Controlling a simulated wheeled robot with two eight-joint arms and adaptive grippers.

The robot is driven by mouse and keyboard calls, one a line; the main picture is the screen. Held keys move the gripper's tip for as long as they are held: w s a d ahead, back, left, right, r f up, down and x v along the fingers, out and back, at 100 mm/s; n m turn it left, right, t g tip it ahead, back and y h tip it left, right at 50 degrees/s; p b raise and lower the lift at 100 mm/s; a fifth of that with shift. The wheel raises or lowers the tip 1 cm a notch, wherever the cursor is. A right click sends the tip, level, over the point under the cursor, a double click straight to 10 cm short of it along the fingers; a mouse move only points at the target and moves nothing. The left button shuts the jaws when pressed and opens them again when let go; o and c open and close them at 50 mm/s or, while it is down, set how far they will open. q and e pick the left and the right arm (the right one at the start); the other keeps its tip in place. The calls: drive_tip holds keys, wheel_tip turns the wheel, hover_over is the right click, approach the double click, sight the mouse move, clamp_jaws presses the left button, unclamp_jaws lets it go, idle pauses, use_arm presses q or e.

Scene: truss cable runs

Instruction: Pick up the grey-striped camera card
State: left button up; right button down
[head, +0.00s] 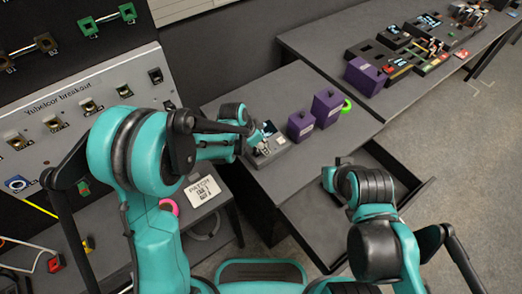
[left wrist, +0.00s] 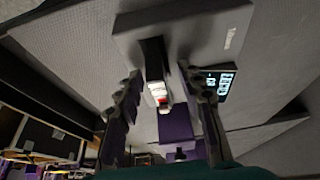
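My left gripper (head: 262,146) is at a small grey device (head: 272,150) on the near desk. In the left wrist view its two fingers (left wrist: 160,78) stand apart. Between them is a small card-like piece (left wrist: 158,92) with a white and red end, at a black slot of the grey device (left wrist: 215,30). A gap shows beside it, so I see no firm grip. I cannot make out grey stripes on it. My right gripper (head: 338,168) hangs over the open drawer; its fingers are too small to judge.
A small lit screen (left wrist: 220,82) is beside the right finger. An open drawer (head: 400,172) juts from the desk. A breakout panel (head: 80,115) stands left. More equipment (head: 400,60) fills the far table.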

use_arm(q)
clamp_jaws()
drive_tip(key=shift+r, duration=0.1)
